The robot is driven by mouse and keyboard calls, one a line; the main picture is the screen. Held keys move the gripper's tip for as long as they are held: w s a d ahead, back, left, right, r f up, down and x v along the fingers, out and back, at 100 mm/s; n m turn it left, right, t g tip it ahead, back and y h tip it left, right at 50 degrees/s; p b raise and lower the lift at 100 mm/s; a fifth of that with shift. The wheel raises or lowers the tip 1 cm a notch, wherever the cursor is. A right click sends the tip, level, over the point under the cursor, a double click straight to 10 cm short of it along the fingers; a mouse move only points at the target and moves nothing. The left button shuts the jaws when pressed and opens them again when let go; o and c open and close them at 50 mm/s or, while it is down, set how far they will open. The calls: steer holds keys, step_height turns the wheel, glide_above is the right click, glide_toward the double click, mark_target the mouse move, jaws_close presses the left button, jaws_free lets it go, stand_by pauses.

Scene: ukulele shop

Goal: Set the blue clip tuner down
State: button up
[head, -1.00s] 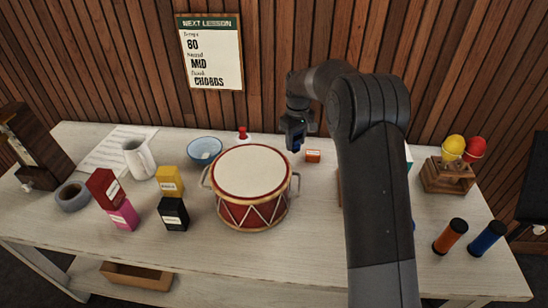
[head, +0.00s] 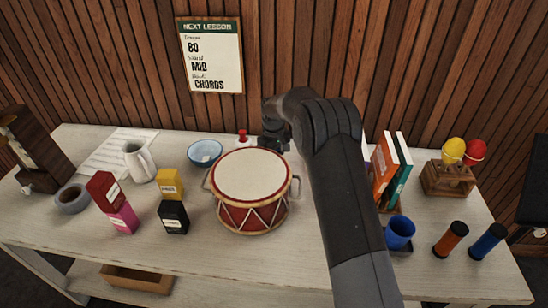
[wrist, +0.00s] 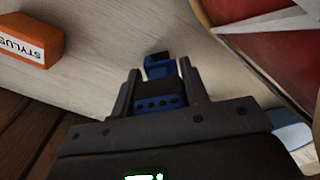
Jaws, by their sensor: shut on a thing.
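The blue clip tuner (wrist: 158,66) is between the two fingers of my gripper (wrist: 160,84) in the wrist view. My gripper is shut on it, and the tuner's end sticks out past the fingertips over the pale tabletop. I cannot tell whether the tuner touches the table. In the head view my gripper (head: 272,142) is low behind the drum, close to the wall side of the table. The tuner is hidden there.
The red drum (head: 252,215) stands just in front of my gripper and shows in the wrist view (wrist: 270,50). An orange STYLUS box (wrist: 30,40) lies nearby. A blue bowl (head: 205,151) and a red-topped object (head: 242,137) stand left. Books (head: 386,170) stand right.

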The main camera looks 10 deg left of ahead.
steer(key=shift+f, duration=0.15)
steer(key=o, duration=1)
steer(key=shift+c, duration=0.2)
step_height(320, 180, up, 12)
steer(key=shift+r, duration=0.25)
